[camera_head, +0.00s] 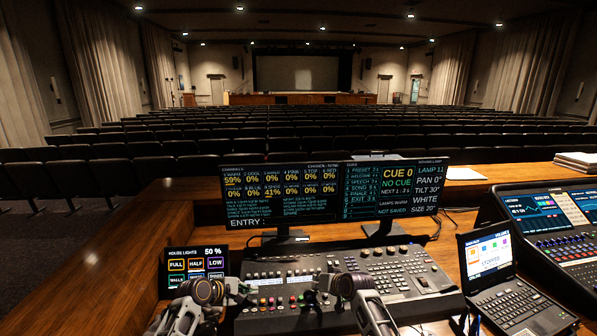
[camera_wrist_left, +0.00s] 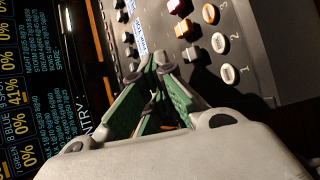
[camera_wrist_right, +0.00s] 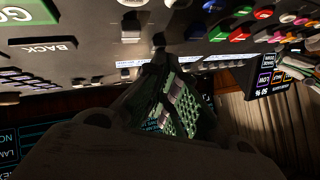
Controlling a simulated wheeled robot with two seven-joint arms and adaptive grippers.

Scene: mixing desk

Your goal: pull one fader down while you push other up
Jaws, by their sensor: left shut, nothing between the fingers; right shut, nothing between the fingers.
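The lighting console (camera_head: 425,300) stands on the desk, with rows of small caps, keys and coloured buttons. My left gripper (camera_head: 240,289) is shut and empty at the console's left end; in the left wrist view its green-padded fingertips (camera_wrist_left: 168,72) are close to small caps and a pale square cap (camera_wrist_left: 193,53). My right gripper (camera_head: 316,292) is shut and empty over the console's middle; in the right wrist view its fingertips (camera_wrist_right: 160,58) are close to a dark cap (camera_wrist_right: 158,40), beside a pale fader cap (camera_wrist_right: 130,27). I cannot tell whether either gripper touches a cap, or which faders are set where.
Two monitors (camera_head: 290,195) stand behind the console. A house-lights touchscreen (camera_head: 196,264) is at left. A laptop (camera_head: 490,265) and a second mixing desk (camera_head: 560,245) are at right. Rows of empty seats lie beyond.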

